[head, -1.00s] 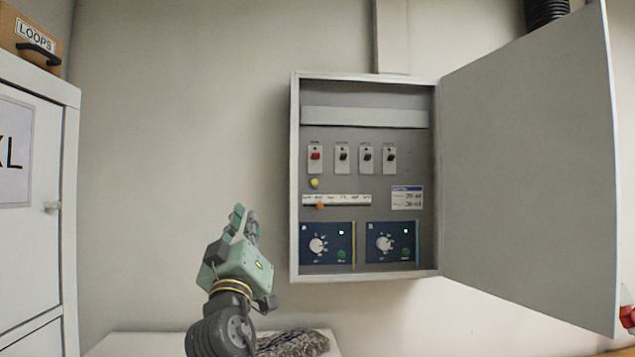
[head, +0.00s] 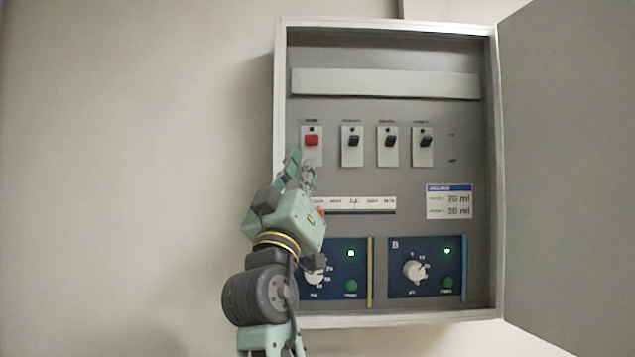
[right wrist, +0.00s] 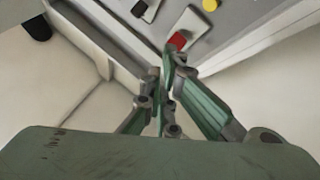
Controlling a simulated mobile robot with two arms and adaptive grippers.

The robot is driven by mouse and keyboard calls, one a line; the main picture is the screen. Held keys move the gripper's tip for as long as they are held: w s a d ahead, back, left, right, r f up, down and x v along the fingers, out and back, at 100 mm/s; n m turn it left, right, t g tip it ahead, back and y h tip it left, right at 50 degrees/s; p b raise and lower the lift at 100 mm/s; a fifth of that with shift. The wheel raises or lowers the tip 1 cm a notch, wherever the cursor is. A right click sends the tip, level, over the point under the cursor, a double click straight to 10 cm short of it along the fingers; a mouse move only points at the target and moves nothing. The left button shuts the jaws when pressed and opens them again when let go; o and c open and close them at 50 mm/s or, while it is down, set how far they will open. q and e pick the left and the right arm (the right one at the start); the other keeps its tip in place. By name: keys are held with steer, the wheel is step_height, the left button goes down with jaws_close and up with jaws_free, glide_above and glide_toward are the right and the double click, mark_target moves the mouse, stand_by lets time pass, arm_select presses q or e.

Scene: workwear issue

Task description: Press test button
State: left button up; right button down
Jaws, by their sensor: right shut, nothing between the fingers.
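The open control cabinet (head: 390,45) hangs on the wall. A round yellow button (right wrist: 210,5) shows at the top edge of the right wrist view; in the head view it is hidden behind my right gripper. The red switch (head: 311,141) is at the upper left of the panel and also shows in the right wrist view (right wrist: 178,41). My right gripper (head: 299,166) is shut and empty, its fingertips just below the red switch in the head view. I cannot tell whether they touch the panel. My left gripper is out of view.
Dark toggle switches (head: 388,142) stand right of the red one. Dial panels with green buttons, such as panel B (head: 425,268), sit at the bottom. The cabinet door (head: 570,170) stands open to the right.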

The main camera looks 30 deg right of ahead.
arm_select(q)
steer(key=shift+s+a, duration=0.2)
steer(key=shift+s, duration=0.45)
arm_select(e)
steer(key=w+d, duration=0.3)
steer(key=w, duration=0.4)
steer(key=shift+w+d, duration=0.3)
steer(key=shift+w, duration=0.05)
steer(key=shift+r, duration=0.1)
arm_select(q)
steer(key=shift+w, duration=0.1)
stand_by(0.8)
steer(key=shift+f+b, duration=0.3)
arm_select(e)
steer(key=shift+w+d, duration=0.2)
steer(key=shift+w, duration=0.15)
